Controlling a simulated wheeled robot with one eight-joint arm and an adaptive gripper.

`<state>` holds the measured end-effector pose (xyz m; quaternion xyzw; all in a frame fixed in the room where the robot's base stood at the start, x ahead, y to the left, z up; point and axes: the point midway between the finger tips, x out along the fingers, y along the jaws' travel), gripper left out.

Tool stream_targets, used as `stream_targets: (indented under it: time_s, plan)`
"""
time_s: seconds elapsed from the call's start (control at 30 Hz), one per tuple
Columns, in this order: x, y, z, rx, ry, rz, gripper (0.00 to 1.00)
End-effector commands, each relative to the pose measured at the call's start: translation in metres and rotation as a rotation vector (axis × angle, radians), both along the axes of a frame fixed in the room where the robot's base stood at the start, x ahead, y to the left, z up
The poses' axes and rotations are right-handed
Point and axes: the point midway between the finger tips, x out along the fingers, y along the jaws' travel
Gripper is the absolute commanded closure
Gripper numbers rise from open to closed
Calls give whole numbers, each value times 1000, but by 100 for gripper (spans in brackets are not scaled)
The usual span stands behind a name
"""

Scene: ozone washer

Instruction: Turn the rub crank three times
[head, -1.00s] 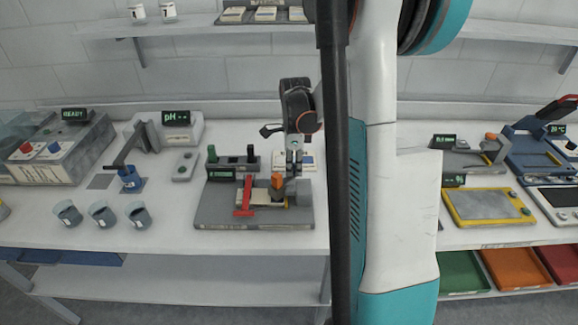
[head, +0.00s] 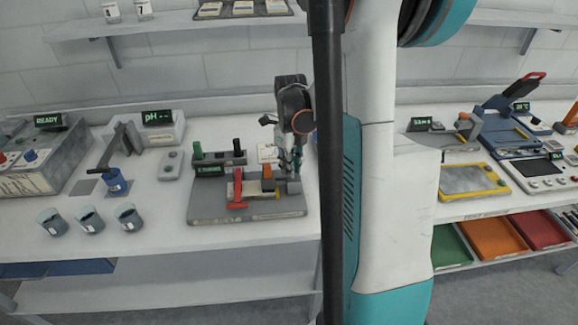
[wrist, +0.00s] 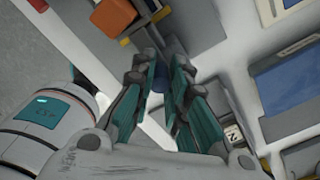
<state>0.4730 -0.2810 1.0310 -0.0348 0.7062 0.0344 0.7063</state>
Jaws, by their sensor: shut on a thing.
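The rub tester stands on the bench in the head view, a grey base (head: 215,212) with a red clamp (head: 238,188) on its left part. My gripper (head: 290,166) is low over the right end of the tester, pointing down. In the wrist view, my gripper (wrist: 160,75) has its fingers around a small dark blue knob (wrist: 158,80), which I take to be the rub crank's handle. The fingers hide most of it, and the crank's arm is hard to make out. An orange block (wrist: 113,15) shows beyond the left finger.
Several dark cups (head: 90,222) stand at the left front of the bench. A yellow-framed tray (head: 468,181) is on the right bench.

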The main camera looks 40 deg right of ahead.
Motion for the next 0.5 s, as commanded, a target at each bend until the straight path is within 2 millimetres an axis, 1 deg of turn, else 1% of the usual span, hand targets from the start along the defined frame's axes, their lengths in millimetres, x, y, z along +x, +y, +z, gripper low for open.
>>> stream_targets:
  time_s: [0.23, 0.5]
  plan:
    - [0, -1, 0, 1, 1, -39, 100]
    - [0, -1, 0, 1, 1, -43, 100]
